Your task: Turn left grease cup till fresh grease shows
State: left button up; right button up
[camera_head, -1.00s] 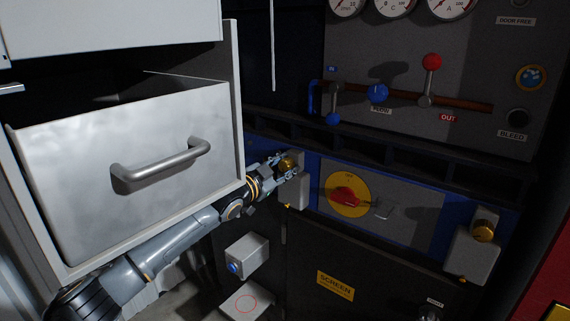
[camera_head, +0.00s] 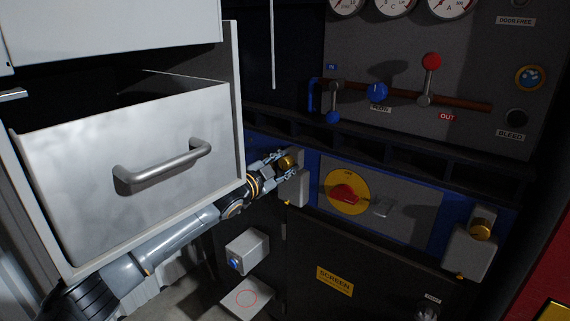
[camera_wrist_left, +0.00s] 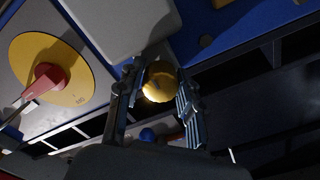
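The left grease cup (camera_head: 287,163) is a round brass cap on a pale grey block (camera_head: 301,189) on the blue rail. My left gripper (camera_head: 279,166) is at this cup, its two fingers spread on either side of it. In the left wrist view, the brass cup (camera_wrist_left: 160,82) sits between the fingertips (camera_wrist_left: 159,85), with a dark gap seen beside at least one finger. A small yellow spot shows at the block's lower edge; I cannot tell if it is grease. A second brass cup (camera_head: 481,229) is on another grey block at the right. My right gripper is not in view.
An open metal drawer (camera_head: 130,160) stands close above my left arm. A red rotary switch on a yellow disc (camera_head: 347,194) is just right of the left cup. Levers with red (camera_head: 431,62) and blue knobs are above. A small grey box (camera_head: 246,252) is below.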

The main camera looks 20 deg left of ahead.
pick_arm(q)
jog(key=shift+o, duration=1.3)
jog(key=shift+s+a+f, duration=0.15)
jog(key=shift+s+a, duration=0.05)
jog(key=shift+s, duration=0.35)
jog(key=v, duration=0.7)
jog(key=shift+r, duration=0.25)
jog(key=shift+w+f, duration=0.1)
